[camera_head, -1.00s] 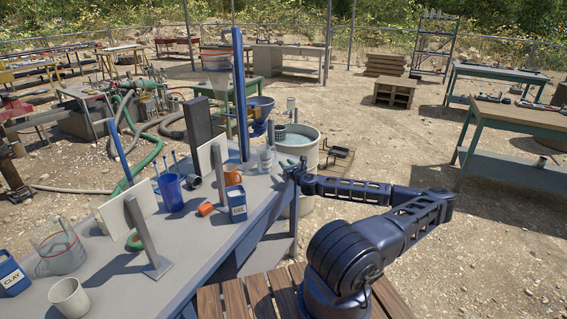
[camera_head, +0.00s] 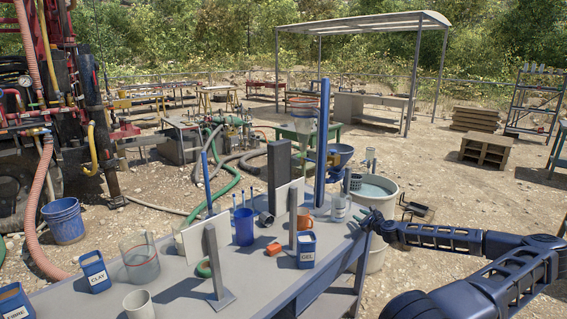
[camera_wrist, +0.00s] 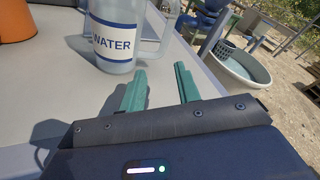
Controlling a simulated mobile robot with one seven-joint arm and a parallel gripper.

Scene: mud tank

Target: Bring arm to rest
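My gripper (camera_head: 368,222) is at the right end of the grey bench (camera_head: 185,290), with my dark blue arm reaching in from the lower right. In the wrist view my gripper (camera_wrist: 160,88) shows two green fingers set apart with nothing between them. A clear jug labelled WATER (camera_wrist: 116,35) stands just beyond the fingers on the bench; I cannot tell whether a fingertip touches it. The jug (camera_head: 340,208) also shows in the head view, left of the gripper.
A pale round tub (camera_head: 376,190) stands on the ground beyond the bench end. An orange mug (camera_head: 306,240), a GEL container (camera_head: 306,252), a blue cup (camera_head: 244,228) and a tall blue post (camera_head: 322,145) crowd the bench. Open gravel lies to the right.

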